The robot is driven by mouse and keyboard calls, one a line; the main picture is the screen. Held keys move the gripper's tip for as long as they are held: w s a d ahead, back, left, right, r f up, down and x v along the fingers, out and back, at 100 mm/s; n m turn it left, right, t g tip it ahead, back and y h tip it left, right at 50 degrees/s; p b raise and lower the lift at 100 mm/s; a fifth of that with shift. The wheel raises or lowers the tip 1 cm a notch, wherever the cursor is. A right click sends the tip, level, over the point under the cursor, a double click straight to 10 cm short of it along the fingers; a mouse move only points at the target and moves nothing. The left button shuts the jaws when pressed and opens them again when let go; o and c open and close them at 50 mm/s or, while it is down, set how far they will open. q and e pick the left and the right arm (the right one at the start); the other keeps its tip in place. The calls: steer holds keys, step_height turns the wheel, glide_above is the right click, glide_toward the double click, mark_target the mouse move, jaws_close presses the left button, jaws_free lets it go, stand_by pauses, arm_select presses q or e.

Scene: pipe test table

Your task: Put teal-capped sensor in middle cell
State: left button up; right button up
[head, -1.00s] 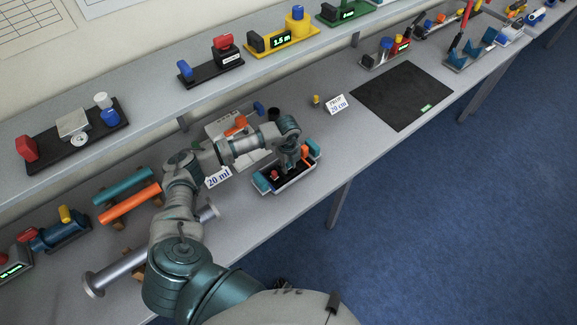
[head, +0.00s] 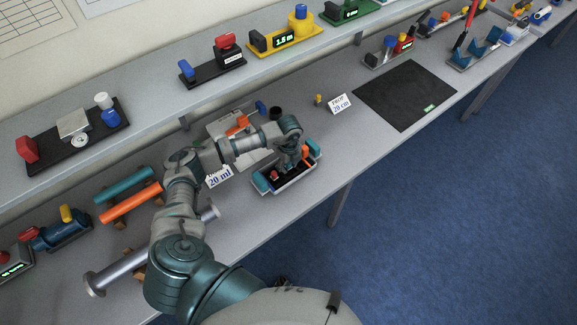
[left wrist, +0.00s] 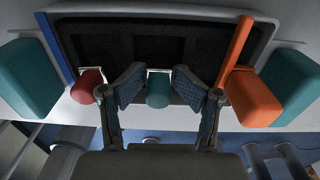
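A dark tray (left wrist: 158,18) with several recessed cells and a pale rim fills the upper part of the left wrist view. My left gripper (left wrist: 159,88) points down at it, with its two finger pads close against the sides of the teal-capped sensor (left wrist: 158,90). The sensor lines up with the middle cell (left wrist: 157,48); I cannot tell how deep it sits. A red cylinder (left wrist: 86,86) is to its left and an orange block (left wrist: 252,98) to its right. In the head view my left gripper (head: 284,165) hides the sensor. My right gripper is out of view.
Teal blocks flank the tray's left (left wrist: 28,78) and right (left wrist: 291,84) ends. A "20 ml" card (head: 219,177) stands left of the tray. A black mat (head: 405,94) lies empty at the right. A shelf with devices runs along the back.

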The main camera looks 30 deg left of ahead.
arm_select(q)
step_height(320, 180, up, 12)
steer(key=shift+w+r+b, duration=0.1)
steer(key=shift+b, duration=0.4)
